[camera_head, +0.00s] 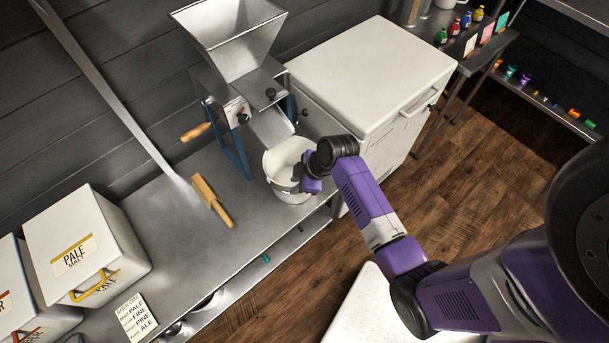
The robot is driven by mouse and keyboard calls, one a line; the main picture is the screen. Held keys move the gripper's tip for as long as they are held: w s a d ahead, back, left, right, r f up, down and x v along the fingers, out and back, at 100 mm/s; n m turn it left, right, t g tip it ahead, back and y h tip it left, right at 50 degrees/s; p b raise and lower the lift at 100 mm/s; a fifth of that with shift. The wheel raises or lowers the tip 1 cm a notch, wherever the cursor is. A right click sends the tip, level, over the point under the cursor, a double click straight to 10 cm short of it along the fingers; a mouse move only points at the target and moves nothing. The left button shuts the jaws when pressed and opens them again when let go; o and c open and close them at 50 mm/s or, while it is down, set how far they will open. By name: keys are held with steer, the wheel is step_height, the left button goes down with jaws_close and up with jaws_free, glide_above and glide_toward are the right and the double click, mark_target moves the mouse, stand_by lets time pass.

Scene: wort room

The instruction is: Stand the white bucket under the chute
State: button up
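The white bucket (283,163) stands upright on the grey metal bench, at the foot of the mill. The mill's sloping metal chute (271,128) ends over the bucket's open mouth at its back left rim. The mill (236,60) has a square hopper on top and a blue stand. My gripper (306,177) is at the right side of the bucket, by its rim. My wrist hides the fingertips and part of the rim, so I cannot tell whether the fingers grip the bucket or only touch it.
A wooden-handled brush (213,200) lies on the bench (170,225) left of the bucket. A pale malt bin (85,245) and a batch card (136,316) are at the left. A white chest (372,65) stands right of the mill. Shelves with small coloured bottles are at the upper right.

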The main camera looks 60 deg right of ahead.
steer(key=a+v, duration=0.1)
steer(key=v, duration=0.6)
steer(key=s+a+r+m+t+h, duration=0.3)
steer(key=s+a+m+t, duration=0.1)
steer(key=s+a, duration=0.6)
steer(key=s+a+r+t, duration=0.2)
steer(key=s+r, duration=0.1)
steer(key=r, duration=0.3)
steer(key=s+a+r+m+t+y, duration=0.1)
steer(key=s+a+r+t, duration=0.1)
steer(key=r, duration=0.5)
steer(key=s+a+r+m+t, duration=0.1)
steer(key=s+a+r+t, duration=0.1)
steer(key=s+r, duration=0.2)
step_height(320, 180, up, 3)
steer(key=shift+s+a+f+y, duration=0.1)
steer(key=shift+s+a+y, duration=0.05)
steer(key=shift+s+y, duration=0.25)
steer(key=shift+f+b, duration=0.9)
steer(key=shift+b, duration=0.05)
